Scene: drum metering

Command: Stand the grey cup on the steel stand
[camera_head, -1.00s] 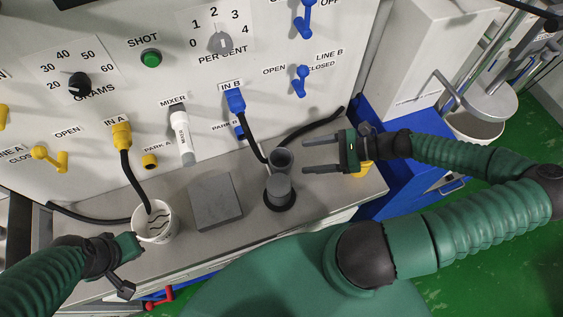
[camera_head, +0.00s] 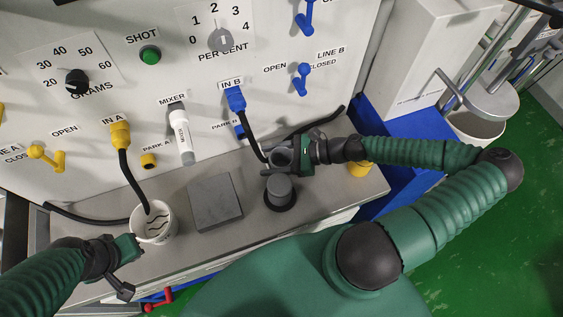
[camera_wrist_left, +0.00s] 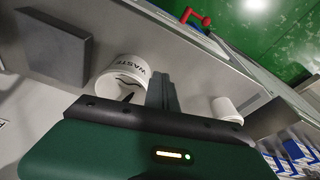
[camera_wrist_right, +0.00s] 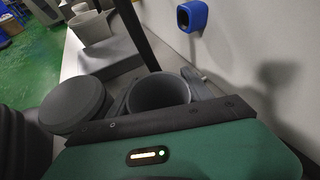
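The grey cup (camera_wrist_right: 160,92) stands upright and open-topped on the bench, behind a short grey cylinder on a black round base (camera_head: 279,190). In the head view my right gripper (camera_head: 284,156) is at the cup, reaching in from the right. In the right wrist view its open fingers lie on either side of the cup; contact is not clear. A flat grey square block (camera_head: 215,201), seemingly the steel stand, lies left of the cup with a bare top. My left gripper (camera_wrist_left: 163,92) looks shut and empty, beside the white WASTE cup (camera_head: 154,222).
A black hose from IN A (camera_head: 121,136) hangs into the WASTE cup. A hose from IN B (camera_head: 236,99) drops close to my right gripper. The panel with valves and knobs rises behind the bench. A yellow object (camera_head: 359,169) sits at the bench's right end.

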